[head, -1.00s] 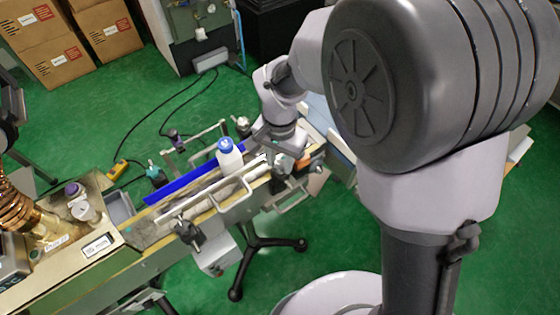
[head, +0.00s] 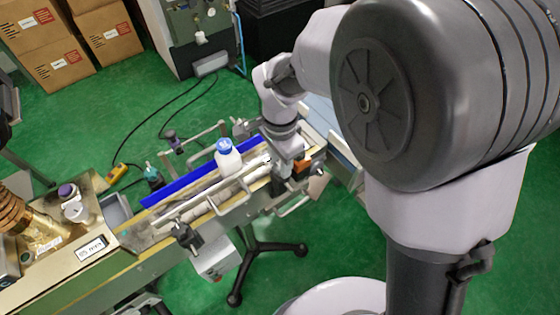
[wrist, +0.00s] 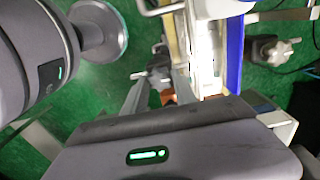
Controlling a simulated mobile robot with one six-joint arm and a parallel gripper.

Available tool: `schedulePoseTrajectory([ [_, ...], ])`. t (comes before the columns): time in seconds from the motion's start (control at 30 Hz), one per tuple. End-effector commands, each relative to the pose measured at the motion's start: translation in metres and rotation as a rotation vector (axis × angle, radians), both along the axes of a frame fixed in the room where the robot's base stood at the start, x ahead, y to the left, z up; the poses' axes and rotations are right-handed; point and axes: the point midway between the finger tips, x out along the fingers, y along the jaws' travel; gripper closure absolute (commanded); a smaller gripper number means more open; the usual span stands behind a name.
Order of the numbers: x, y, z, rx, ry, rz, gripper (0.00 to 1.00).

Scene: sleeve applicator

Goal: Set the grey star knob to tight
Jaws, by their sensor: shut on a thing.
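A light grey lobed knob (wrist: 272,50) on a dark clamp shows at the upper right of the wrist view, beyond the blue rail and apart from my fingers. My gripper (wrist: 160,78) is on the opposite, near side of the conveyor, low over its edge. Its fingers are closed in on a dark knob-like part (wrist: 158,68); its shape is largely hidden between them. In the head view my gripper (head: 287,165) is beside an orange block, and its fingertips and what they hold cannot be made out. I cannot read any knob's tightness.
A white bottle with a blue cap (head: 228,158) stands on the conveyor by the blue rail (head: 190,180). A black knob (head: 185,237) sits on the near side, with white guide rails close by. An orange block (head: 301,166) is next to my gripper. Machinery (head: 75,225) stands at left.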

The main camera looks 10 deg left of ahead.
Motion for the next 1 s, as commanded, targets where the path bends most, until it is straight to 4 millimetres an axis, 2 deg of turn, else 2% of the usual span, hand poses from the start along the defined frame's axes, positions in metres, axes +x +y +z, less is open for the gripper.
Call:
schedulePoseTrajectory([
  [0.3, 0.001, 0.000, 0.001, 0.002, -0.001, -0.002, 1.00],
  [0.33, 0.001, 0.000, 0.001, 0.002, -0.001, -0.002, 0.65],
  [0.43, 0.000, 0.000, 0.001, 0.002, -0.001, -0.002, 0.45],
  [0.77, 0.000, 0.000, 0.003, 0.001, -0.001, -0.001, 0.45],
  [0.87, 0.001, 0.000, 0.021, 0.002, -0.001, 0.000, 0.45],
  [1.0, 0.001, 0.001, 0.069, 0.003, -0.004, -0.002, 0.45],
])
